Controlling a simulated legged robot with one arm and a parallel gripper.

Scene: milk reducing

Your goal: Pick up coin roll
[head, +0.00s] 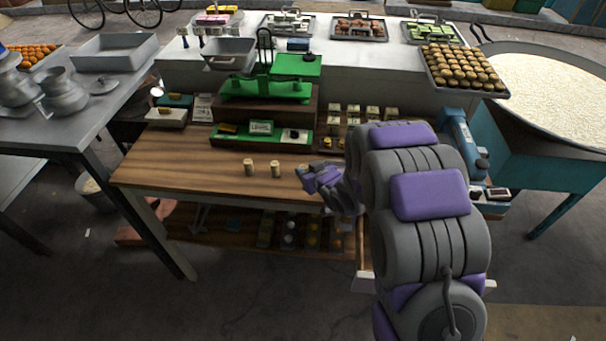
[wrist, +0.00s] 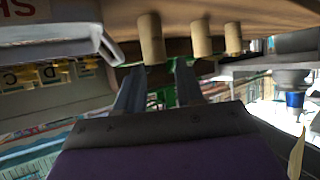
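Three small tan coin rolls stand upright on the wooden table (head: 180,165) in the head view: one at the left (head: 248,167), one in the middle (head: 275,168), and one partly hidden by my gripper (head: 301,170). My purple and grey gripper (head: 314,178) is at the right end of this row. The wrist view is tilted and shows the coin rolls (wrist: 151,38) (wrist: 201,38) (wrist: 233,38) near the top, beyond the fingers. There my gripper (wrist: 157,72) has its two dark fingers apart, with no coin roll visibly held between them.
A green balance scale (head: 266,85) stands behind the rolls. A green tray (head: 225,138) lies at the table's back, with small items on a rack (head: 355,115) to the right. A metal table (head: 60,110) is at left. The wooden surface left of the rolls is clear.

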